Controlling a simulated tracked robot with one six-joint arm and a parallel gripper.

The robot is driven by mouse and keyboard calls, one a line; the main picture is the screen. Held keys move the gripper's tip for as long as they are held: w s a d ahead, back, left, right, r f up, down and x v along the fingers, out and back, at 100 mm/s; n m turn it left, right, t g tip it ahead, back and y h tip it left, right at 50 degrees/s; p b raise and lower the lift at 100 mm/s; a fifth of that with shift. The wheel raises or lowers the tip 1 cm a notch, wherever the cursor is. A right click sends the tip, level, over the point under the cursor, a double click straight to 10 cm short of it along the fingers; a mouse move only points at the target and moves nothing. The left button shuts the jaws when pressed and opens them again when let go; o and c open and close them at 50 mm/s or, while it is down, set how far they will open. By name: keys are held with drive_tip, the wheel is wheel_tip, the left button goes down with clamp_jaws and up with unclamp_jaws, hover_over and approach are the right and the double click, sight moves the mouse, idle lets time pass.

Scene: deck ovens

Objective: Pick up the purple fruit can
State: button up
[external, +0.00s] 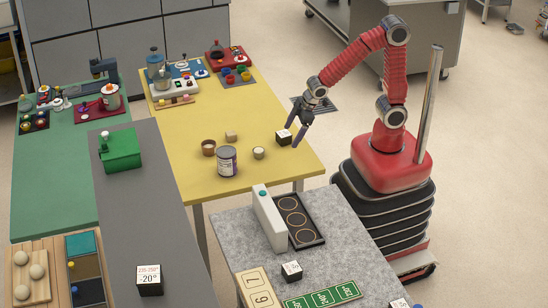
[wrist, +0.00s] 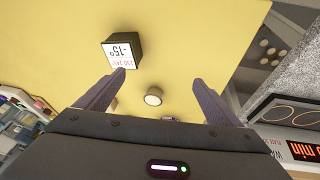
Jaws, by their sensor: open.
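The can (external: 227,163), silver with a white and purple label, stands upright on the yellow table (external: 270,100), left of my gripper and apart from it. My gripper (external: 296,138) is open and empty above the table's right part, near a black cube with a white top (external: 284,138). In the wrist view my fingers (wrist: 160,77) are spread, with the cube (wrist: 123,50) beyond the left fingertip.
A small light-topped round pot (external: 258,153) stands between can and cube; it also shows in the wrist view (wrist: 153,97). A brown cup (external: 208,148) and a wooden block (external: 231,135) stand behind the can. The grey counter (external: 165,190) runs along the left.

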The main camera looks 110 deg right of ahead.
sight(232, 149)
drive_tip(key=w+f, duration=0.1)
drive_tip(key=w, duration=0.1)
drive_tip(key=w+d+f+t, duration=0.1)
drive_tip(key=w+f, duration=0.1)
drive_tip(key=w, duration=0.1)
drive_tip(key=w+d+f+t, duration=0.1)
drive_tip(key=w, duration=0.2)
drive_tip(key=shift+w+d+f, duration=0.15)
drive_tip(key=shift+d+f, duration=0.1)
drive_tip(key=shift+f, duration=0.05)
drive_tip(key=shift+n+t+y, duration=0.3)
drive_tip(key=shift+n+t, duration=0.1)
drive_tip(key=shift+t, duration=0.5)
drive_tip(key=w, duration=0.2)
drive_tip(key=w+f, duration=0.1)
drive_tip(key=w, duration=0.1)
drive_tip(key=shift+w, duration=0.25)
drive_tip(key=w, duration=0.1)
drive_tip(key=w+t, duration=0.1)
drive_tip(key=w+a+r+t, duration=0.1)
drive_tip(key=w, duration=0.1)
drive_tip(key=shift+y, duration=0.3)
drive_tip(key=w+a+r+n+t+y, duration=0.1)
drive_tip(key=w+a+r+t+y, duration=0.1)
drive_tip(key=r, duration=0.5)
drive_tip(key=w+a+t, duration=0.1)
drive_tip(key=w, duration=0.1)
drive_tip(key=shift+w+t, duration=0.3)
drive_tip(key=shift+w, duration=0.05)
drive_tip(key=shift+a, duration=0.1)
